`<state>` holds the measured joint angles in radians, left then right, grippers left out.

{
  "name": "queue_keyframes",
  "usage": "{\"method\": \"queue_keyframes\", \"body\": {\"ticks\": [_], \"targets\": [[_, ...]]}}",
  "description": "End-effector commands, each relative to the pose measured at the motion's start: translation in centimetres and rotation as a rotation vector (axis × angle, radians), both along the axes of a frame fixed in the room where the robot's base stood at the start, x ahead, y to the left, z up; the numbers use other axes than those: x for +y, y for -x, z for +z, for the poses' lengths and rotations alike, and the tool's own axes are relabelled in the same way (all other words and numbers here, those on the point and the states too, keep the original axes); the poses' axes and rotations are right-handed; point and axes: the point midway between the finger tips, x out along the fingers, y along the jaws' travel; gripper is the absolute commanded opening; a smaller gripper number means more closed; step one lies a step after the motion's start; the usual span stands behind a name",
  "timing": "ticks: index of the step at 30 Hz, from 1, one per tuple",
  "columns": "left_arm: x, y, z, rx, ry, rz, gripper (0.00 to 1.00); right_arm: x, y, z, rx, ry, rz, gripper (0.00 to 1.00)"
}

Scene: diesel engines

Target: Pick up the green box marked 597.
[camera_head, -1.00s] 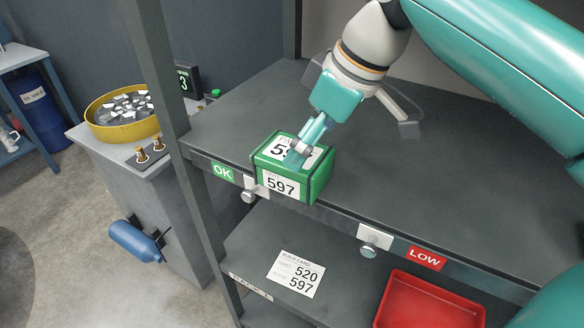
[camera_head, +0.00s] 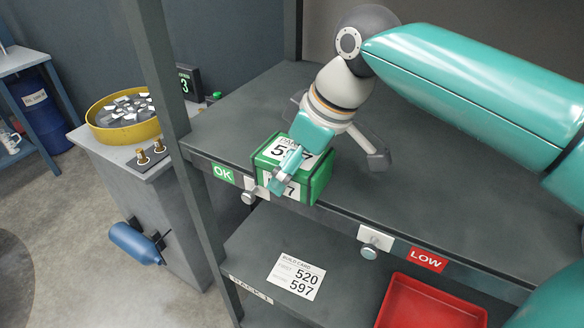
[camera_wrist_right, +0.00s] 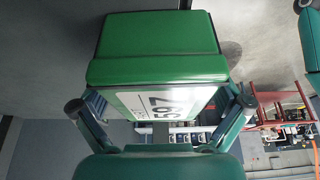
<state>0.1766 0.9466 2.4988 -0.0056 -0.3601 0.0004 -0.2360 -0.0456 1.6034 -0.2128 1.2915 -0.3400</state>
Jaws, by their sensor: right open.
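The green box marked 597 (camera_head: 318,182) sits at the front edge of the upper shelf, with white labels on its top and front. My right gripper (camera_head: 281,182) is at the box's front side and hides part of its front label. There the two fingers of my right gripper (camera_wrist_right: 160,103) stand apart on either side of the box's front; contact cannot be told. My left gripper is not in view.
The upper shelf (camera_head: 440,190) is clear right of the box. Knobs (camera_head: 369,252) and OK and LOW tags line its front edge. A build card (camera_head: 296,276) and a red tray (camera_head: 430,305) are on the lower shelf. A rack post (camera_head: 165,100) stands left.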

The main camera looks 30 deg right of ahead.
Motion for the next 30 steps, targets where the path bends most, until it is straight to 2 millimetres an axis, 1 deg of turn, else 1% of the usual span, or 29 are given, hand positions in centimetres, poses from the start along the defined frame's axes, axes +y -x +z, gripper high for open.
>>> {"method": "queue_keyframes", "body": {"ticks": [9, 20, 30], "targets": [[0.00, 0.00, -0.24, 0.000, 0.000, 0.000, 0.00, 0.03, -0.02, -0.42, 0.000, 0.000, 0.001, 1.00], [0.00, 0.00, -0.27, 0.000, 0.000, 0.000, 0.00, 0.06, -0.03, -0.47, 0.000, 0.000, 0.002, 1.00], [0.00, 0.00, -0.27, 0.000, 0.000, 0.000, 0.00, 0.11, -0.04, -0.48, 0.000, 0.000, 0.002, 0.43]]}}
